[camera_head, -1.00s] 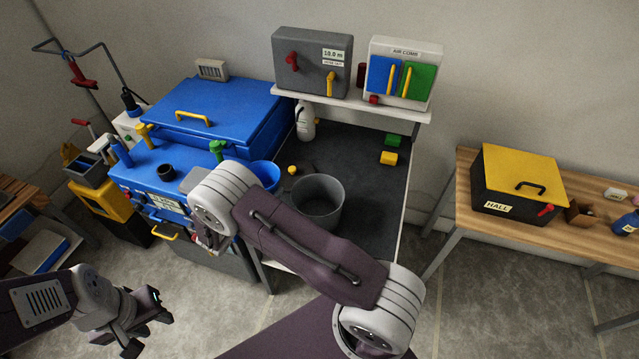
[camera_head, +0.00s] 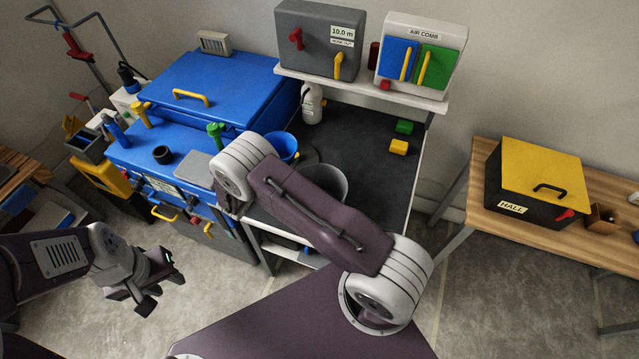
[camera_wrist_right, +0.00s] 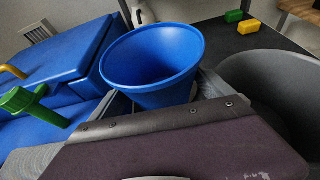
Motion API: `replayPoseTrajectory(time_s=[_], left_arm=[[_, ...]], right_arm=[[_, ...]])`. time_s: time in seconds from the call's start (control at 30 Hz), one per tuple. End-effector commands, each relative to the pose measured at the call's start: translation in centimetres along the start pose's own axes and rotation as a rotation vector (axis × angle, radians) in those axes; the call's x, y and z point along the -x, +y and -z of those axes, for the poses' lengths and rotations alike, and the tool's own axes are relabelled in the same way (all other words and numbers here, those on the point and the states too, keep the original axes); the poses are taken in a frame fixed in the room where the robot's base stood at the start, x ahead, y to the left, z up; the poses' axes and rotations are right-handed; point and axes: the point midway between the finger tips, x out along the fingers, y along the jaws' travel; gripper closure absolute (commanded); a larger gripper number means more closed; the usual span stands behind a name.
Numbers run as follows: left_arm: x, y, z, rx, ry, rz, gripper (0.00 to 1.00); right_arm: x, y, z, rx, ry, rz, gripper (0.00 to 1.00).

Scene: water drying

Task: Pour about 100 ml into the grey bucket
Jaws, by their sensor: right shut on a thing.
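The blue bucket (camera_head: 286,146) is in the middle of the head view, just left of and behind the grey bucket. It also shows close up in the right wrist view (camera_wrist_right: 150,62), upright, between the fingers of my right gripper (camera_wrist_right: 163,97), which is shut on it. I cannot tell how much liquid is inside. The grey bucket (camera_head: 331,180) stands on the dark bench top, partly hidden by my right arm; its wall also shows at the right of the right wrist view (camera_wrist_right: 275,75). My left gripper (camera_head: 163,284) is open and empty, low at the left above the floor.
A blue chest (camera_head: 225,85) with a green tap (camera_head: 215,130) stands left of the bench. A white bottle (camera_head: 312,105) stands at the back. The bench between is mostly clear.

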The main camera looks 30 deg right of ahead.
Motion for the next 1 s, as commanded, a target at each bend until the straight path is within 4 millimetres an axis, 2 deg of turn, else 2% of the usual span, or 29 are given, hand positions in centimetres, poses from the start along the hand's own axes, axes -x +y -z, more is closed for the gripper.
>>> replayPoseTrajectory(time_s=[0.27,0.63,0.77,0.87,1.0], left_arm=[[1.9,0.0,0.2,0.000,0.000,0.000,0.64],[2.4,0.1,0.2,0.000,0.000,0.000,0.64],[2.5,0.1,0.3,0.000,0.000,0.000,0.64],[1.7,0.0,0.2,0.000,0.000,0.000,0.64],[1.4,0.0,0.1,0.000,0.000,0.000,0.64]], right_arm=[[1.1,-0.7,-2.2,-0.123,-0.036,-0.053,0.65],[2.1,-2.2,-3.3,-0.336,-0.098,-0.141,0.65],[2.4,-2.8,-3.7,-0.412,-0.120,-0.172,0.65],[2.3,-3.4,-3.0,-0.468,-0.135,-0.196,0.65],[2.5,-4.0,-3.0,-0.552,-0.160,-0.230,0.65]])
